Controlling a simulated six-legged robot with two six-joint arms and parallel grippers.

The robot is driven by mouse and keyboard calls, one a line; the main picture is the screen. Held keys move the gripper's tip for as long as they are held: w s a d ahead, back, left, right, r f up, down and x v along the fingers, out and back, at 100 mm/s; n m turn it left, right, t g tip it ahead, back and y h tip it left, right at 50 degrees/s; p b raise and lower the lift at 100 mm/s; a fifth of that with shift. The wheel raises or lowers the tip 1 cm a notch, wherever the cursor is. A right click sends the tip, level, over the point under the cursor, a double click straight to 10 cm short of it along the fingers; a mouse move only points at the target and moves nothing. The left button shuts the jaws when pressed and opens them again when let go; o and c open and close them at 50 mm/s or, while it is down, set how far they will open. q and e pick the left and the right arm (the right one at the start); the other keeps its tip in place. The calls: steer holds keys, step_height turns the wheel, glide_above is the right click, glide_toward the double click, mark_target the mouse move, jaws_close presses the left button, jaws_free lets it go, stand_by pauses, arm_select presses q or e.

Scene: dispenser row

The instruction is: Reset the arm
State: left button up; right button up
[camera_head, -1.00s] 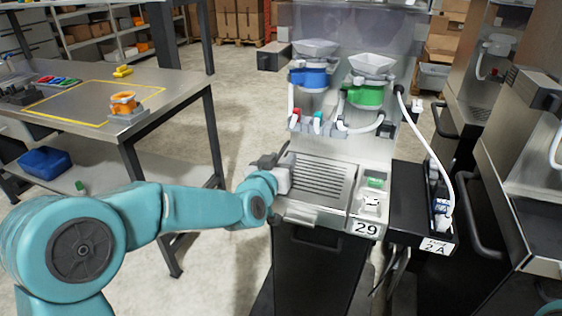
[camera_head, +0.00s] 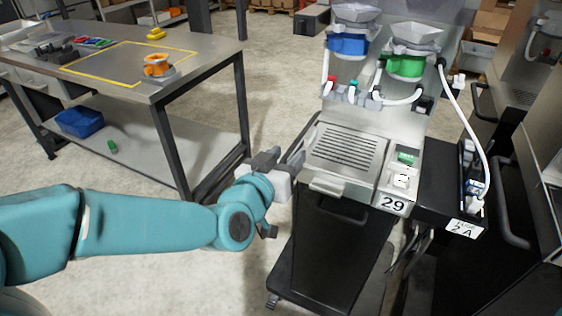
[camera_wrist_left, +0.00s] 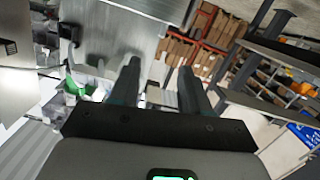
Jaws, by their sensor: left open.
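My left arm comes in from the left in the head view. Its gripper (camera_head: 283,157) is open and empty, beside the left front edge of the dispenser cart (camera_head: 345,157) labelled 29. In the left wrist view the two fingers (camera_wrist_left: 157,82) stand apart with nothing between them. My right gripper is in neither view. The cart carries a blue-collared hopper (camera_head: 349,42) and a green-collared hopper (camera_head: 407,65) with white tubes. A green button (camera_head: 407,157) sits on its front right.
A steel workbench (camera_head: 200,48) at the left holds an orange-ringed part (camera_head: 157,65) and a yellow piece (camera_head: 156,33). A blue bin (camera_head: 79,122) is on its lower shelf. A black side box (camera_head: 447,190) adjoins the cart. Floor (camera_head: 170,260) between bench and cart is clear.

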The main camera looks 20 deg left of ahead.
arm_select(q)
steer(key=shift+s+a+r, duration=0.1)
steer(key=shift+s+r, duration=0.15)
steer(key=shift+s, duration=0.7)
steer(key=s+d+f+g+p, duration=0.1)
steer(key=s+f+g+p, duration=0.2)
steer(key=f+g+p, duration=1.2)
steer(key=s+d+f+h+b, duration=0.1)
steer(key=s+d+f+b, duration=0.1)
steer(key=s+f, duration=0.6)
steer(key=s+d+f+h+b, duration=0.2)
steer(key=s+d+f, duration=0.2)
steer(key=s+f, duration=0.5)
steer(key=shift+s+d+f+n+g, duration=0.2)
steer(key=shift+d+f+n+g, duration=0.1)
steer(key=shift+f+g, duration=0.15)
